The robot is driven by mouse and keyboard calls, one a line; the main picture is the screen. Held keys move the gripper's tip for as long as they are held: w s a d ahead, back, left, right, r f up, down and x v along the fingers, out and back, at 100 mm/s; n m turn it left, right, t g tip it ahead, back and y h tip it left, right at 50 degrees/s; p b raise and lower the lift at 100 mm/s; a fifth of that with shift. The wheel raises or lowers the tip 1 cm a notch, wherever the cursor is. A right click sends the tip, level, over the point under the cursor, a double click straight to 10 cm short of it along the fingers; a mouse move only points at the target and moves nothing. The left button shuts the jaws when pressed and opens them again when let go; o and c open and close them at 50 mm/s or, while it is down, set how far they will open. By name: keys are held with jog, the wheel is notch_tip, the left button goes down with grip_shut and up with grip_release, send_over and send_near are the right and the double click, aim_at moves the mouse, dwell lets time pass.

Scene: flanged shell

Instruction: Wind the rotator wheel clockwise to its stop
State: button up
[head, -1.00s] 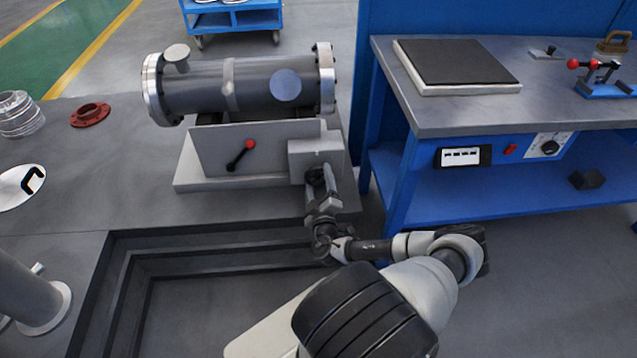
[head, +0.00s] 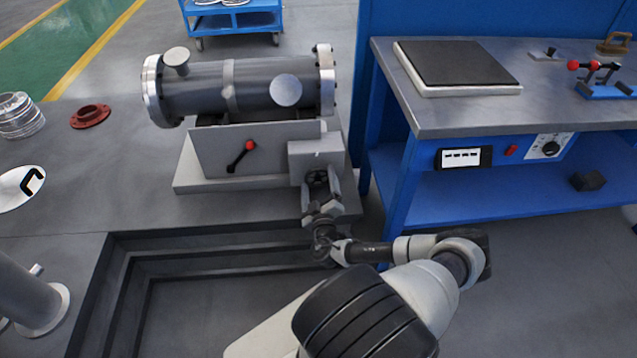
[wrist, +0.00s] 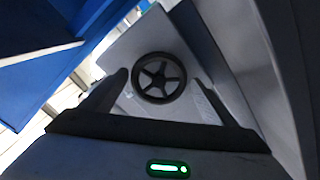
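The rotator wheel is a small dark spoked handwheel (head: 316,177) on the front of a grey box at the right end of the shell's base. In the wrist view the wheel (wrist: 159,76) faces me, its rim and spokes plain. My gripper (head: 321,188) is just in front of the wheel. Its two fingers stand apart in the wrist view (wrist: 161,80), one on each side of the wheel, with gaps to the rim. The gripper is open and holds nothing. The grey flanged shell (head: 200,92) lies above on its base.
A lever with a red knob (head: 240,157) is on the base's front plate, left of the wheel. A blue workbench (head: 400,175) stands close on the right. A stepped pit (head: 200,250) lies in front. A red flange (head: 90,116) lies on the floor at left.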

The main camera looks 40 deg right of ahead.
jog(key=shift+o, duration=0.2)
jog(key=shift+s+a+r, duration=0.1)
jog(key=shift+s, duration=0.15)
jog(key=p+v, duration=0.3)
jog(key=v, duration=1.4)
jog(key=shift+w, duration=0.15)
